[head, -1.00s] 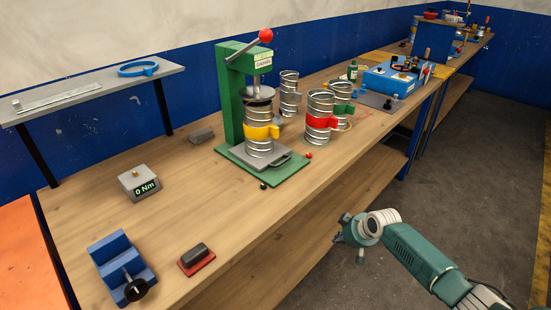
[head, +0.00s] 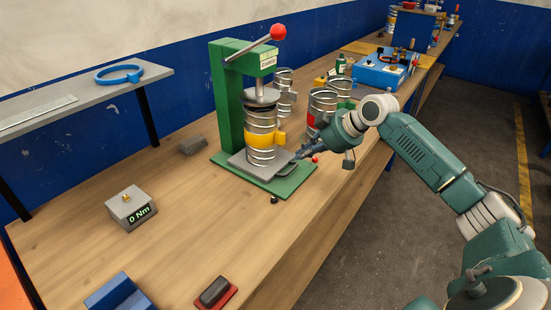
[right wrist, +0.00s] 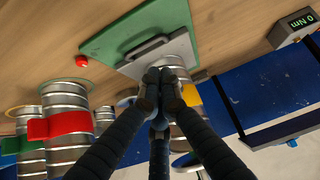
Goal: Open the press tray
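The green press (head: 228,110) stands on the bench, with its red-knobbed lever (head: 277,33) raised. Its grey tray (head: 238,160) lies on the green base under a metal duct piece with a yellow band (head: 261,138). The tray's dark handle (right wrist: 147,48) faces the bench front. My right gripper (head: 299,153) is low by the handle, coming from the right. In the right wrist view its fingertips (right wrist: 161,77) are close together, just short of the handle, with nothing seen between them. Contact cannot be told. My left gripper is not in view.
A duct with a red band (head: 321,104) and others stand right of the press, close to my right arm. A torque display (head: 131,207), a grey block (head: 193,145) and a red-based block (head: 214,293) are on the bench. Bench in front of the press is mostly clear.

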